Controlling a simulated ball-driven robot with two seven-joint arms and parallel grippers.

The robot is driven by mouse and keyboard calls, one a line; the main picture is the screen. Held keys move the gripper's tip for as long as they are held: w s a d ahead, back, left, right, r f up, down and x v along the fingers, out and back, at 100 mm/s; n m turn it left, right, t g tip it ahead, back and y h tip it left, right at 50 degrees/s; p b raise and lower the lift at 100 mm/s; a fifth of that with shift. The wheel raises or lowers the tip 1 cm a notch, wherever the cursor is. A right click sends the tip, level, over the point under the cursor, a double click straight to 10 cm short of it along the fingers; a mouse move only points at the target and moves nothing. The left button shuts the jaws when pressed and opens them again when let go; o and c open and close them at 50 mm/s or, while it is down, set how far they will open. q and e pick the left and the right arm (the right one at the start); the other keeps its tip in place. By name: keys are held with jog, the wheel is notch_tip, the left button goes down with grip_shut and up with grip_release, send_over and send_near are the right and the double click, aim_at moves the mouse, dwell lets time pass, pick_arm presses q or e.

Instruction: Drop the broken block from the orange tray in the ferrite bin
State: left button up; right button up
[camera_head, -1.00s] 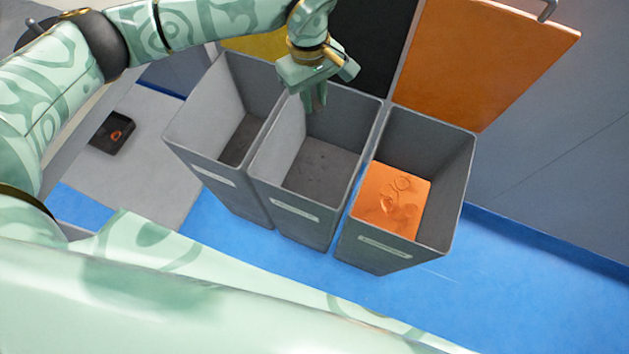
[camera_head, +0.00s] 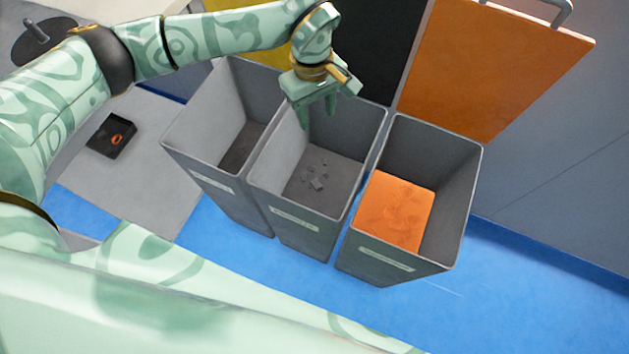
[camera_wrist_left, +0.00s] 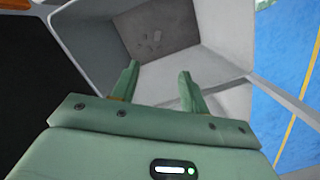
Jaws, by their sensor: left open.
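Three grey open-topped bins stand side by side; their front labels are too small to read, so I cannot confirm which is the ferrite bin. My left gripper (camera_head: 318,108) is open and empty over the back of the middle bin (camera_head: 262,188), fingers pointing down. Small dark grey pieces (camera_head: 317,184) lie on that bin's floor; the pieces also show in the left wrist view (camera_wrist_left: 155,42) beyond the open fingers (camera_wrist_left: 157,85). One stands out as a small block, but I cannot tell if it is broken. No orange tray is clearly recognisable. My right gripper is not in view.
The right bin (camera_head: 455,200) holds an orange layer (camera_head: 400,212). The left bin (camera_head: 190,125) has a dark floor. A small black box with an orange piece (camera_head: 112,136) lies at left. Orange (camera_head: 490,65) and black (camera_head: 375,45) panels stand behind the bins.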

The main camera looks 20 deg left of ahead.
pick_arm(q)
notch_tip(320, 180, up, 16)
jog(key=w+a+p, duration=0.1)
jog(key=p, duration=0.5)
jog(key=shift+a, duration=0.3)
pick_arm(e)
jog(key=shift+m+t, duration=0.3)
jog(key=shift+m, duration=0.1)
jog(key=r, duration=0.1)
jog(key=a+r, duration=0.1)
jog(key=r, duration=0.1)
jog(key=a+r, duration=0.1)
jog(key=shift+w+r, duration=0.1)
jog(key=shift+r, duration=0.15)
pick_arm(q)
jog(key=shift+w, duration=0.1)
